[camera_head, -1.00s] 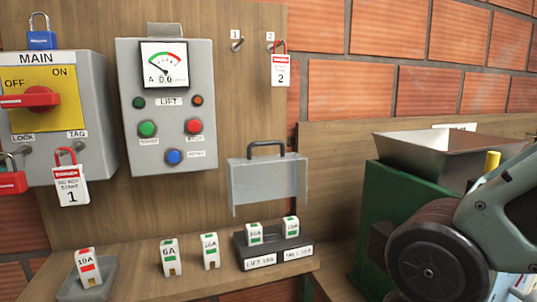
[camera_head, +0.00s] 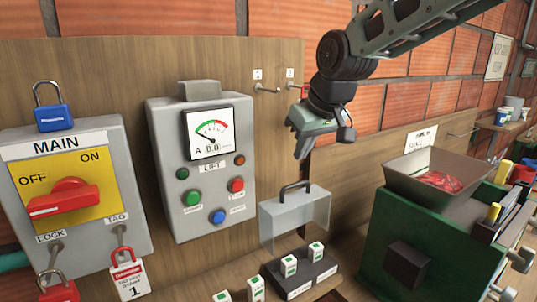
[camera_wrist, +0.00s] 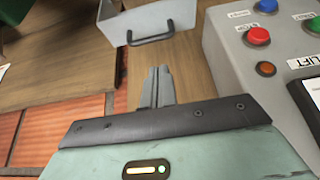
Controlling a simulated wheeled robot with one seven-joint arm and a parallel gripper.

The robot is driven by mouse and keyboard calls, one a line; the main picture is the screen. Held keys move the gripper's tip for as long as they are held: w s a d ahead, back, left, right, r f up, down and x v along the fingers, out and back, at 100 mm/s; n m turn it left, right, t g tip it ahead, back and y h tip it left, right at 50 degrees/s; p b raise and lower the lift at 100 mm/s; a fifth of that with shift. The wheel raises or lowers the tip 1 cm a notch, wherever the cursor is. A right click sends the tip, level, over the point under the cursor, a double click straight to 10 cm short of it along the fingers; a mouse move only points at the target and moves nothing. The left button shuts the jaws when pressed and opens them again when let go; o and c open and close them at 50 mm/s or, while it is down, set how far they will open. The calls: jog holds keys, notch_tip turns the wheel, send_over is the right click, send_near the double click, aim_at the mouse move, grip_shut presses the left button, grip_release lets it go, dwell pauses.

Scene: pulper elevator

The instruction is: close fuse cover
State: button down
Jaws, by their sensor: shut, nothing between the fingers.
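The fuse cover (camera_head: 315,212) is a clear grey box-like lid with a black handle (camera_head: 296,187) on top. It stands raised against the wooden board, above and behind the fuse block (camera_head: 300,278), which holds two white fuses. My gripper (camera_head: 304,146) is shut and empty, above the cover and apart from its handle. In the wrist view my closed fingers (camera_wrist: 155,86) point toward the cover (camera_wrist: 165,17) and its handle (camera_wrist: 151,40), with a gap between. The far part of the cover is cut off there.
The grey lift box (camera_head: 165,145) with meter and buttons is left of the cover. The main switch box (camera_head: 110,190), padlock and tag are farther left. A green machine with a hopper (camera_head: 440,190) stands right. Loose fuses (camera_head: 256,288) stand on the shelf. Hooks are near my gripper.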

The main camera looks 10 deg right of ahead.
jog(key=p, duration=0.3)
send_over(289, 197)
notch_tip(289, 197, down, 9)
jog(key=shift+w+r, duration=0.1)
jog(key=shift+r, duration=0.1)
jog(key=shift+f+b, duration=0.15)
jog(key=shift+b, duration=0.35)
